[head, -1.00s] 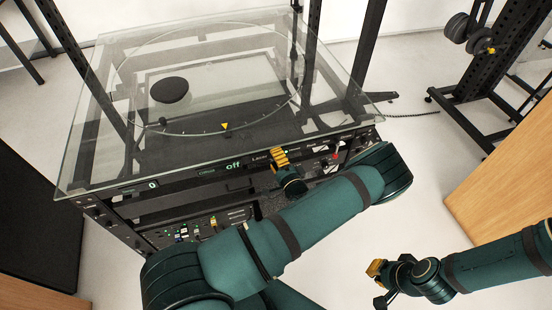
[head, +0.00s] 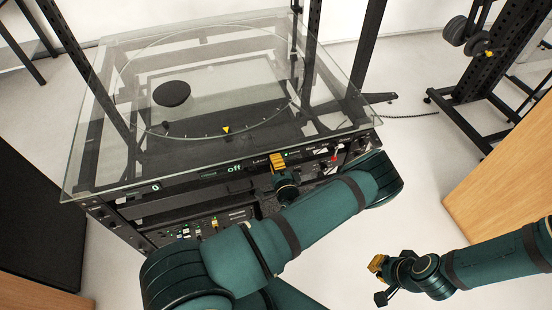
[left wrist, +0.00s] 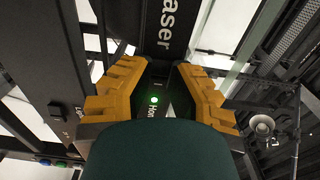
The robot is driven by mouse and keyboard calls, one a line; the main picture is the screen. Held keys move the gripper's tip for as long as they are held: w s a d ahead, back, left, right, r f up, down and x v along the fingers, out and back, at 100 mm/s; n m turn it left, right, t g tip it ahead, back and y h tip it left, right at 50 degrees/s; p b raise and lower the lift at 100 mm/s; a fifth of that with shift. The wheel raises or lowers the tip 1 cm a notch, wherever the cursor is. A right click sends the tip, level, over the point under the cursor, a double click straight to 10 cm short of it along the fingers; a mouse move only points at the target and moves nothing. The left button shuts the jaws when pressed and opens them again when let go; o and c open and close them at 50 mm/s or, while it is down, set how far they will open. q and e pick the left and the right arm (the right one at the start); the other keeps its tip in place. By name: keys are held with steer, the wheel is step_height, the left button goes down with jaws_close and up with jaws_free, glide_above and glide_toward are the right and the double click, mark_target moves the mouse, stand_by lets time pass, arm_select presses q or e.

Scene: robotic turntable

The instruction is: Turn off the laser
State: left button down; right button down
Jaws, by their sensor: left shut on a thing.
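The turntable's front panel carries a green display reading "off" (head: 234,168), with the "Laser" label (head: 260,161) just right of it. My left gripper (head: 278,160) is at the panel, right of that label. In the left wrist view its yellow fingers (left wrist: 165,90) straddle a dark part of the panel under the large "Laser" lettering (left wrist: 165,25). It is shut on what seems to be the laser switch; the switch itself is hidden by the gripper. My right gripper (head: 378,282) hangs open and empty over the floor at the lower right.
A glass top (head: 110,170) overhangs the panel, with a black disc (head: 172,93) on it. A green light (left wrist: 154,100) glows between my left fingers. A red switch (head: 334,158) is to the right. A wooden surface (head: 505,180) stands at far right.

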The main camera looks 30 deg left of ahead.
arm_select(q)
steer(key=shift+w, duration=0.1)
steer(key=c, duration=0.9)
jaws_free()
steer(key=shift+a, duration=0.1)
steer(key=shift+o, duration=0.2)
steer(key=v, duration=1.2)
